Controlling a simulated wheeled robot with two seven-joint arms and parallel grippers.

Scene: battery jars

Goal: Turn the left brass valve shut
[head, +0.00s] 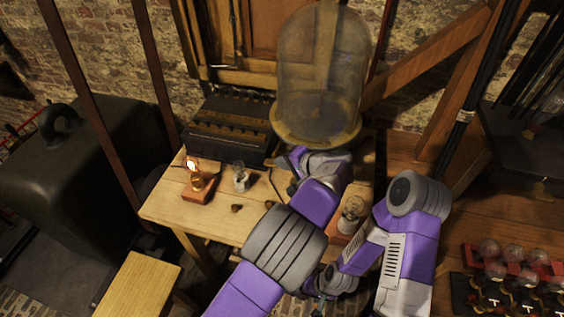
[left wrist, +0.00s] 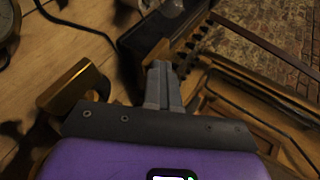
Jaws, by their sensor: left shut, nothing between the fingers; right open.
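My left gripper (head: 293,162) reaches over the wooden table, just below the rim of the glass bell jar (head: 320,75). In the left wrist view its two fingers (left wrist: 163,85) are shut together with nothing between them. A curved brass-coloured piece (left wrist: 75,92) shows left of the fingers, apart from them; I cannot tell whether it is the left valve. No brass valve can be made out clearly in the head view, where my left arm covers part of the table. My right gripper (head: 318,283) is low by the table's front edge, open, its fingers partly hidden.
A dark box (head: 232,128) stands at the back of the table (head: 165,208). A lit bulb on a wooden base (head: 197,190) and a small glass jar (head: 241,178) stand at left. A rack of round bulbs (head: 510,262) is at right.

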